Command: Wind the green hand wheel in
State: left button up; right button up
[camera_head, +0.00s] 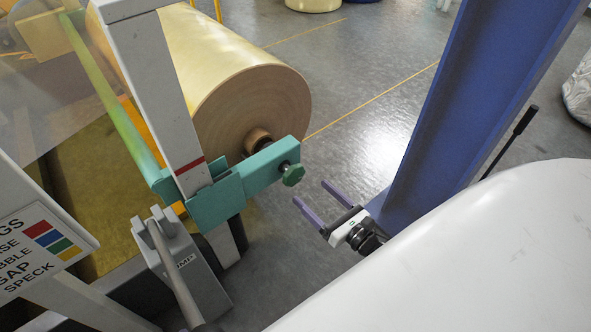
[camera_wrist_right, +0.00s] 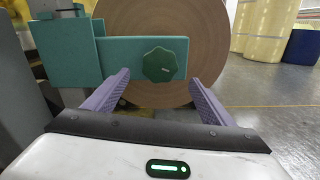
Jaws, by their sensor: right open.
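The green hand wheel (camera_head: 293,174) is a small lobed knob on the end of a teal bracket (camera_head: 235,189). In the right wrist view the hand wheel (camera_wrist_right: 159,65) faces me, between and beyond the two purple fingers. My right gripper (camera_head: 308,199) is open and empty. In the head view it is just below and to the right of the hand wheel, apart from it. In the right wrist view, the fingers of the gripper (camera_wrist_right: 160,90) are spread wider than the wheel. My left gripper is not in view.
A large brown roll (camera_head: 237,88) sits behind the bracket. A grey post (camera_head: 160,85) with a red stripe stands beside it. A grey pedestal (camera_head: 184,265) and a sign board (camera_head: 40,250) are at the lower left. Open floor (camera_head: 370,130) lies right of the roll.

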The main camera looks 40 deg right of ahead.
aim_at(297, 179)
jog(key=w, duration=0.2)
jog(key=w+b, duration=0.1)
jog(key=w, duration=0.2)
jog(key=w+b, duration=0.1)
jog(key=w, duration=0.2)
jog(key=shift+w+a, duration=0.2)
jog(key=shift+a, duration=0.1)
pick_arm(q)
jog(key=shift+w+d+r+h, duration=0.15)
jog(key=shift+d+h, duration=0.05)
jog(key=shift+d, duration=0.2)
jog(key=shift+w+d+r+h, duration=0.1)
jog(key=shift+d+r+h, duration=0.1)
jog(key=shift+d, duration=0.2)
pick_arm(e)
jog(key=shift+w, duration=0.4)
jog(key=shift+c, duration=0.3)
pick_arm(q)
jog(key=shift+b, duration=0.3)
pick_arm(e)
jog(key=c, duration=1)
